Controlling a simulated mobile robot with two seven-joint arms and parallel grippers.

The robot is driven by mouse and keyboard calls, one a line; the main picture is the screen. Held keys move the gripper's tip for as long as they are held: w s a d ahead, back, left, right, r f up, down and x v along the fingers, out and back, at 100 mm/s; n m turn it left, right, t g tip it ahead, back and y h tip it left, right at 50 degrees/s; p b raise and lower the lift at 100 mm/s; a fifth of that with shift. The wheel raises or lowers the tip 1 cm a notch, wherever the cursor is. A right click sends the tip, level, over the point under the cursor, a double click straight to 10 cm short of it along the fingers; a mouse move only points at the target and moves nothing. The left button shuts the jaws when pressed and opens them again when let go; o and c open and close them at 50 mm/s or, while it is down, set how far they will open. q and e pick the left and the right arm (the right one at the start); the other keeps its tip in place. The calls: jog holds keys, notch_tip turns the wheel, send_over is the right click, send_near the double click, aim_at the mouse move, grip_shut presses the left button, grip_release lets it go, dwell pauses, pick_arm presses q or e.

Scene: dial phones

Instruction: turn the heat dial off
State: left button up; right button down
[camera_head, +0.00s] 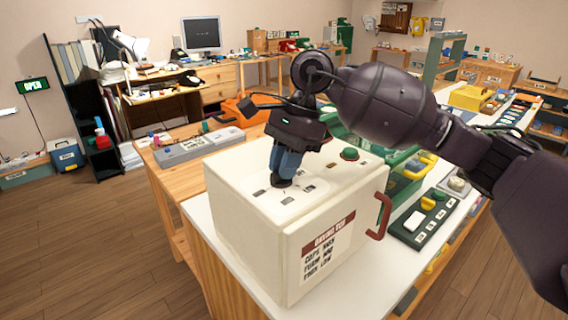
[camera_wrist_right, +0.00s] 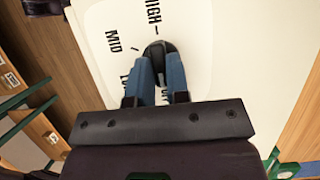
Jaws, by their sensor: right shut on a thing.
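The heat dial (camera_head: 281,184) is a small black knob on the top of a cream-white box (camera_head: 240,215). My right gripper (camera_head: 286,172) points down from above, with its blue fingers shut on the dial. In the right wrist view the dial (camera_wrist_right: 159,48) sits between the fingertips of the gripper (camera_wrist_right: 160,65), on a white plate (camera_wrist_right: 190,30). The printed marks HIGH and MID show around it. Two lower marks are partly hidden by the fingers, so I cannot read them whole. My left gripper is not in view.
A dark green panel (camera_head: 425,218) with a white and a yellow control lies to the right. Grey panels (camera_head: 190,150) lie on the wooden bench behind.

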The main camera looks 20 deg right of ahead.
jog(key=shift+s+f, duration=0.1)
jog(key=shift+f, duration=0.25)
jog(key=c, duration=1.1)
grip_release()
jog(key=shift+r, duration=0.15)
jog(key=v, duration=1)
jog(key=shift+r+p, duration=0.3)
jog(key=shift+r, duration=0.05)
jog(key=shift+d, duration=0.1)
